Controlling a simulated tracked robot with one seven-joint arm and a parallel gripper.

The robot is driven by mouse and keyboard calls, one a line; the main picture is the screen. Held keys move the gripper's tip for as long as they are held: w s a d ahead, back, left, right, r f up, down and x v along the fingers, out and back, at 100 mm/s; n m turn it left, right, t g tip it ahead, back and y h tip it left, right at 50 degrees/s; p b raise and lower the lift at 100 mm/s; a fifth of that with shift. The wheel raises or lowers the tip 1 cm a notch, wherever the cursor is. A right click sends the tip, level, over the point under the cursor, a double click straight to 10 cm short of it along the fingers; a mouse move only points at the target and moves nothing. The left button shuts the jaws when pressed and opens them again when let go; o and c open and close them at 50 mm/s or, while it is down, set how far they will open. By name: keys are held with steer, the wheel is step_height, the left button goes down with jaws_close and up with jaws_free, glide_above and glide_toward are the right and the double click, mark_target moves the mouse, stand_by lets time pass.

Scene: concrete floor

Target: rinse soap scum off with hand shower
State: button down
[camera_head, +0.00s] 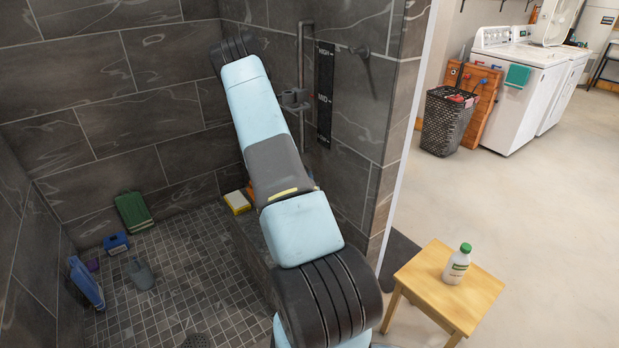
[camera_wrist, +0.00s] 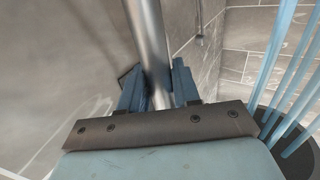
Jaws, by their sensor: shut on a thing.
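In the wrist view, the blue fingers of my gripper (camera_wrist: 157,78) are closed around a smooth metal tube, apparently the handle of the hand shower (camera_wrist: 146,30). At the right edge, several pale blue streaks (camera_wrist: 284,60), which look like water jets, meet a dark rounded thing (camera_wrist: 300,150), perhaps the shower head. Faint whitish smears (camera_wrist: 75,125) show on the grey tiled wall at left; I cannot tell whether they are soap scum. In the head view, my arm reaches up into the shower corner and hides the gripper and hand shower.
A rail (camera_head: 301,55) with a bracket (camera_head: 293,99) stands beside a height-marked strip (camera_head: 325,95). Bottles and boxes, including a green one (camera_head: 133,212), line the shower floor's left side. A wooden stool (camera_head: 470,300) with a white bottle (camera_head: 457,266) stands at right.

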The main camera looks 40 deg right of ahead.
steer(key=shift+w+d, duration=0.15)
steer(key=shift+w, duration=1)
steer(key=shift+w+d, duration=0.15)
steer(key=shift+w, duration=0.95)
steer(key=shift+w+a, duration=0.15)
steer(key=shift+a, duration=1)
steer(key=shift+w+a, duration=0.15)
steer(key=shift+a, duration=0.95)
steer(key=shift+s+d, duration=0.65)
steer(key=shift+s, duration=0.25)
steer(key=shift+s+d, duration=0.6)
steer(key=shift+s, duration=0.3)
steer(key=shift+s+d, duration=0.65)
steer(key=shift+s, duration=0.25)
steer(key=shift+d, duration=0.15)
steer(key=shift+s+d, duration=0.15)
steer(key=shift+d, duration=1.95)
